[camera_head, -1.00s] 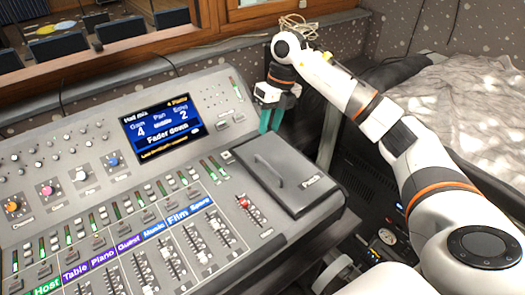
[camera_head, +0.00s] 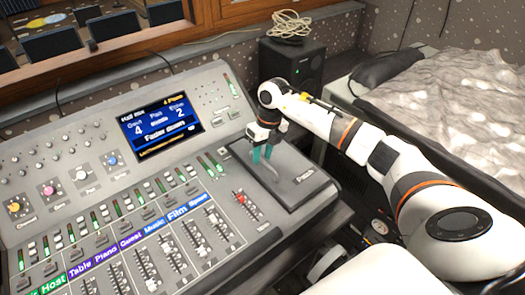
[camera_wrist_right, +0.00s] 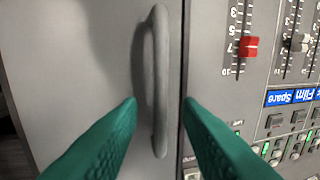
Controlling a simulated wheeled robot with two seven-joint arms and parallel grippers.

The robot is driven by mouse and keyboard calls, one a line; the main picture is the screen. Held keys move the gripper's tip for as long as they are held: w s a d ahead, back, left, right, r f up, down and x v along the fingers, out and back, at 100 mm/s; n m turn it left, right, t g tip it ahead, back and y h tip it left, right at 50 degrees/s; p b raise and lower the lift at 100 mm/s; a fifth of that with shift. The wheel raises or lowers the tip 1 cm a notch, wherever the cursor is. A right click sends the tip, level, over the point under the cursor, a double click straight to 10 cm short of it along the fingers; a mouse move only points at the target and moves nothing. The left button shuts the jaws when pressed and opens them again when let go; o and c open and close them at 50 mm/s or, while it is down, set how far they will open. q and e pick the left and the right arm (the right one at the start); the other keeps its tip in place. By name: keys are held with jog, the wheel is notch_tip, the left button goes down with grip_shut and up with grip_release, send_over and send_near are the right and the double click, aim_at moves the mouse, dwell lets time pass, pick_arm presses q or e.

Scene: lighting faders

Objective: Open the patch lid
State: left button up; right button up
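The patch lid (camera_head: 299,194) is a flat grey panel at the right end of the mixing console, marked "Patch", and it lies closed. Its bar handle (camera_head: 269,174) runs along the lid's left part. My right gripper (camera_head: 262,154) is over the far end of the handle. In the right wrist view, the green fingertips (camera_wrist_right: 159,102) are apart, one on each side of the handle (camera_wrist_right: 160,75), with gaps showing on both sides. Whether the tips are down at handle height is hard to tell. My left gripper is not in view.
The console's faders (camera_head: 205,230) and a red fader (camera_head: 240,198) lie just left of the lid. A display (camera_head: 161,126) stands behind them. A black speaker (camera_head: 291,68) with a coiled cable (camera_head: 291,25) on top is beyond the lid.

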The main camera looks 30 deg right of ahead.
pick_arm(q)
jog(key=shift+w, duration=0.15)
pick_arm(e)
grip_shut()
jog(key=shift+d, duration=0.1)
